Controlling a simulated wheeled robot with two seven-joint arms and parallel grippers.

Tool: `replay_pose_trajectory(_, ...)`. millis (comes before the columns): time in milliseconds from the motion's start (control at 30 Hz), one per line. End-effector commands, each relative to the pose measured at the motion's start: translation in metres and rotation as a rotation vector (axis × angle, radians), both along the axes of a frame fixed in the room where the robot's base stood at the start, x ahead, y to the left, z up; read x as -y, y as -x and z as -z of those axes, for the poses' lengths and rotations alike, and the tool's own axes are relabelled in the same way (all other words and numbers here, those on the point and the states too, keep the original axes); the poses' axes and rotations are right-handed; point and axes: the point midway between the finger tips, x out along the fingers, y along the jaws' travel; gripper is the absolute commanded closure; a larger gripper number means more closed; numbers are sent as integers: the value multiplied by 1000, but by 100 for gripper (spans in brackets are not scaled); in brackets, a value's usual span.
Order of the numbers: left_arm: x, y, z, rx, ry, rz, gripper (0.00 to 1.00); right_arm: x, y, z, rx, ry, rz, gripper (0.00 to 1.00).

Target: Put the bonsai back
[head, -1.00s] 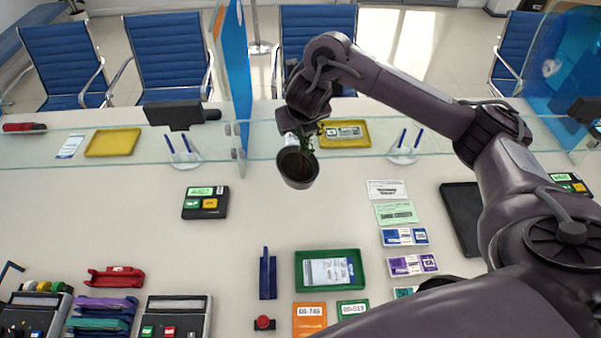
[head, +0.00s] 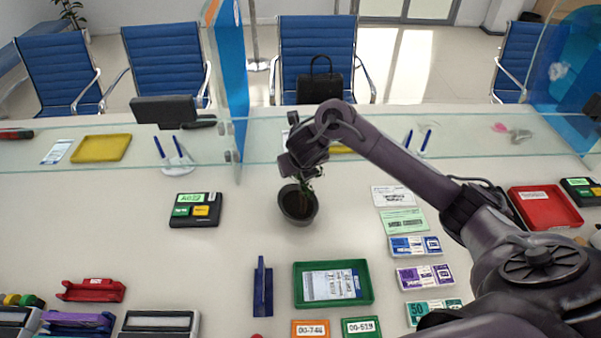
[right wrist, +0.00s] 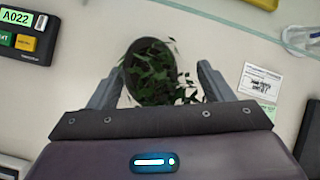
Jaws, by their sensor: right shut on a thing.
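The bonsai, a small green plant in a dark round pot (head: 298,206), is over the middle of the counter on my side of the glass. My right gripper (head: 304,172) is above the pot, shut on the bonsai, and hides much of the foliage in the head view. In the right wrist view the leaves (right wrist: 165,75) lie between the two fingers of the right gripper (right wrist: 160,85), and the pot rim shows behind them. The pot looks nearly upright. I cannot tell whether it touches the counter. My left gripper is not in view.
The glass screen (head: 130,160) runs behind the pot. A ticket display (head: 195,210) stands left, a green tray (head: 368,295) and a blue stand (head: 262,288) nearer, and cards (head: 403,222) right. Bare counter surrounds the pot. A red tray (head: 545,208) lies far right.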

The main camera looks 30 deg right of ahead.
Motion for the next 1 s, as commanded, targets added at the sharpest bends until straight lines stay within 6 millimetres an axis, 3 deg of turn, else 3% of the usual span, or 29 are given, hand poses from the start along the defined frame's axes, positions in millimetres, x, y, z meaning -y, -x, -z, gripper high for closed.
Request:
replay_pose_trajectory(100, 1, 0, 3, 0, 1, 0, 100, 1, -1, 10, 5, 0, 2, 97)
replay_pose_trajectory(333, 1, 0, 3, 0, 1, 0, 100, 0, -1, 11, 5, 0, 0, 98)
replay_pose_trajectory(367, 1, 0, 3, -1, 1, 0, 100, 0, 0, 13, 1, 1, -1, 24)
replay_pose_trajectory(500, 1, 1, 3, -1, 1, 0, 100, 0, 0, 13, 1, 1, -1, 6)
replay_pose_trajectory(833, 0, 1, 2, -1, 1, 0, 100, 0, 0, 10, 3, 0, 0, 4)
replay_pose_trajectory(1000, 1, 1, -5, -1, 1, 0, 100, -4, 9, -8, 5, 0, -2, 4)
